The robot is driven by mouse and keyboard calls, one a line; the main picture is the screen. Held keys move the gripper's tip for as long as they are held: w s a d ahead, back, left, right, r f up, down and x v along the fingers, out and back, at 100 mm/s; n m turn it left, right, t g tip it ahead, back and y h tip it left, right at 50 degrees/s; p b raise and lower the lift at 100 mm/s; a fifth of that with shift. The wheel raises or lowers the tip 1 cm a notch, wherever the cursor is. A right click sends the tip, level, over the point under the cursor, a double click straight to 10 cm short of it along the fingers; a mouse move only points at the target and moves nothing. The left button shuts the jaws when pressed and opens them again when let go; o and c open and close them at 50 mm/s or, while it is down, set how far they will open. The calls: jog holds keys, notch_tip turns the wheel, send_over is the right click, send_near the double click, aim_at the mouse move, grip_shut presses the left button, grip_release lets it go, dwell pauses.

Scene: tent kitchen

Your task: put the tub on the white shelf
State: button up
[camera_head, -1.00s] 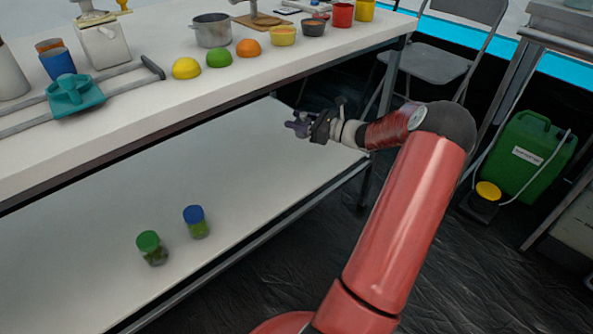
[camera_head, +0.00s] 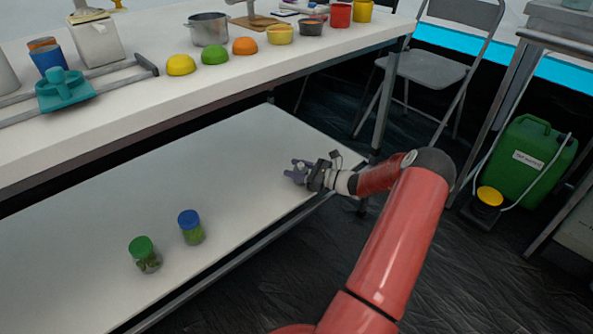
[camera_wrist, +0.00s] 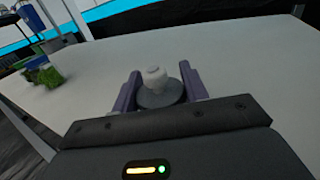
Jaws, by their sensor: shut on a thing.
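The tub (camera_wrist: 158,97) shows in the wrist view as a small grey round piece with a pale knob on top, between my two purple fingers. My gripper (camera_wrist: 160,86) is shut on it; it also shows in the head view (camera_head: 297,172). The white shelf (camera_head: 250,185) is the lower level under the table. My gripper is over the shelf's right part, near its front edge. In the head view the tub is small and partly hidden by the fingers. I cannot tell whether it touches the shelf.
A green-lidded jar (camera_head: 145,255) and a blue-lidded jar (camera_head: 190,227) stand on the shelf to the left. The table top (camera_head: 130,110) with fruit halves and pots overhangs behind. The shelf between jars and gripper is clear. A folding chair (camera_head: 437,72) stands at the back right.

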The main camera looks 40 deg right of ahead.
jog(key=o, duration=1.1)
jog(key=shift+o, duration=0.2)
